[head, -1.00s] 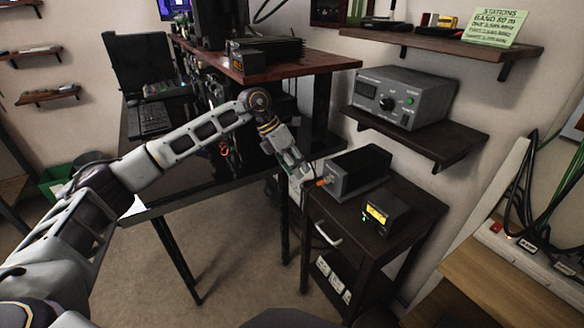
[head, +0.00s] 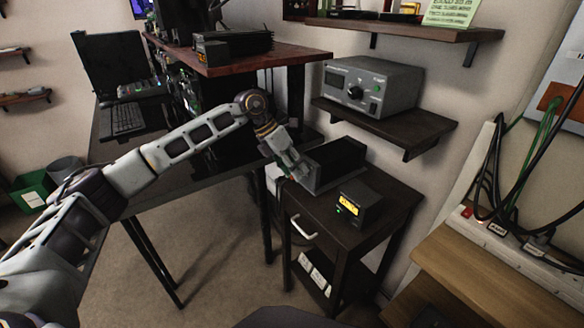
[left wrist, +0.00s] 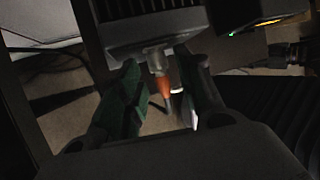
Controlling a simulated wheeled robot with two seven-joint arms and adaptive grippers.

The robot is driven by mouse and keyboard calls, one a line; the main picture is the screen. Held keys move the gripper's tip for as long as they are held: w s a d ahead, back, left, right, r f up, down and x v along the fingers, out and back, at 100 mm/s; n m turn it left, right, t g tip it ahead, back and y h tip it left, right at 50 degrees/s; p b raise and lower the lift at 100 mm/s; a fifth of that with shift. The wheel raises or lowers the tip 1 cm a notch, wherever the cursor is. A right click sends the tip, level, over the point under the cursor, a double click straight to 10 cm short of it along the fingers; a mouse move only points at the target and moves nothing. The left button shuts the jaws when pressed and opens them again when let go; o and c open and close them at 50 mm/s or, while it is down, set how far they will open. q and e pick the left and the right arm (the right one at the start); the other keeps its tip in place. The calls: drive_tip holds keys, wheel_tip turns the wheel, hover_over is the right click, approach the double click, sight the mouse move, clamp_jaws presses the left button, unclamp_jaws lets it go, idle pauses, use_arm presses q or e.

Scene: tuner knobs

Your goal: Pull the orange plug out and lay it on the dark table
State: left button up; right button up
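The orange plug (left wrist: 163,86) shows in the left wrist view at the face of a dark finned box (left wrist: 150,32), with a grey tip end toward the box. My left gripper (left wrist: 165,100) is open, with one green-padded finger on each side of the plug and gaps between. In the head view, my left gripper (head: 295,170) is at the left end of the dark box (head: 340,163) and hides the plug. The box stands on a small dark table (head: 312,214) with a drawer. My right gripper is in neither view.
A small meter with a lit yellow display (head: 357,207) stands in front of the box. A grey tuner unit (head: 372,88) sits on a wall shelf (head: 400,125) above. A black glossy desk (head: 180,185) is to the left. The small table's front left top is bare.

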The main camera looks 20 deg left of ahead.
use_arm(q)
drive_tip(key=shift+d+f, duration=0.15)
drive_tip(key=shift+f, duration=0.05)
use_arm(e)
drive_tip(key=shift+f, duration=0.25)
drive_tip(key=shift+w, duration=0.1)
use_arm(q)
clamp_jaws()
drive_tip(key=shift+s+a, duration=1.3)
drive_tip(key=shift+s, duration=0.3)
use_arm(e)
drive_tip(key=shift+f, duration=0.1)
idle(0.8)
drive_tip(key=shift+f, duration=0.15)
